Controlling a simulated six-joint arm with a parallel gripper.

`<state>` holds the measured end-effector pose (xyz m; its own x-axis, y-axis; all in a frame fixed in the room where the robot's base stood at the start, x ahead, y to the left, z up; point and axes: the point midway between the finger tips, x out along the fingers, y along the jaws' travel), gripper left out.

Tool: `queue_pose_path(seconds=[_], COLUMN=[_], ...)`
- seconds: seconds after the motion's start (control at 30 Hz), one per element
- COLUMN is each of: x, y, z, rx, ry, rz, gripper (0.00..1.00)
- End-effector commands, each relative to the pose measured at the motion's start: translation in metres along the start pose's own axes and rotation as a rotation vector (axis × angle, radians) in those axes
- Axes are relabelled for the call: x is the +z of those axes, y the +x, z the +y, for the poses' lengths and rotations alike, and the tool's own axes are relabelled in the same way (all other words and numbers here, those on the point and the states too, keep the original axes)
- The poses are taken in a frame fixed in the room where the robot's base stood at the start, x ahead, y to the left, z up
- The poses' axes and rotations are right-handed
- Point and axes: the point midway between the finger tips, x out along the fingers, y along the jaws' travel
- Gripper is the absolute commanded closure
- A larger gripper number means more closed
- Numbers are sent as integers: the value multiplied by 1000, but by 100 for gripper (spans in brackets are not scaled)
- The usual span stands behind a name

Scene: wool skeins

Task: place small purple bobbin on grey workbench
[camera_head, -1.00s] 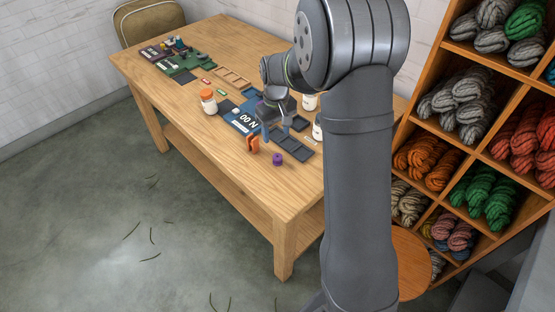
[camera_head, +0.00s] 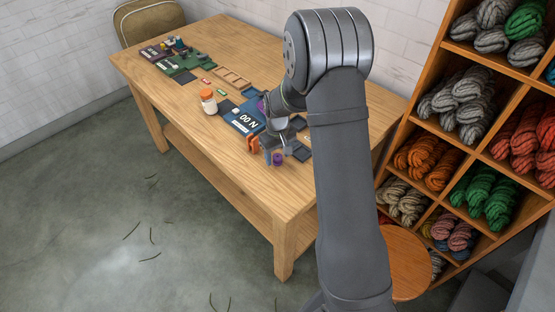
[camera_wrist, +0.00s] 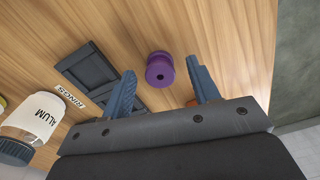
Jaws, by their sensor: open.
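The small purple bobbin (camera_head: 277,159) stands on the wooden table top (camera_head: 265,195) near its front right end. In the wrist view the purple bobbin (camera_wrist: 160,72) shows between and beyond the two blue fingers of my gripper (camera_wrist: 161,80). My gripper (camera_head: 277,153) is open and empty, low over the table by the bobbin. Whether a finger touches the bobbin I cannot tell.
An orange object (camera_head: 252,144) stands close left of the bobbin. A dark divided tray (camera_wrist: 88,68) and an ALUM jar (camera_wrist: 35,125) lie left of my gripper in the wrist view. The table's front edge is clear.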

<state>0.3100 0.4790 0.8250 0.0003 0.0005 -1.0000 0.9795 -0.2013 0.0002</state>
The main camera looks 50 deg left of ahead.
Motion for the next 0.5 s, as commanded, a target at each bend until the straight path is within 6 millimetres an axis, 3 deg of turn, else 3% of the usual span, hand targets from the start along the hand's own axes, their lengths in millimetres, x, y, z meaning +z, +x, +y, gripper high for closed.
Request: queue_pose_path(seconds=[0.07,0.3,0.5], x=[0,0,0], y=[0,0,-1], z=[0,0,0], rx=[0,0,0], ry=[0,0,0], rz=[0,0,0], gripper=[45,92,96])
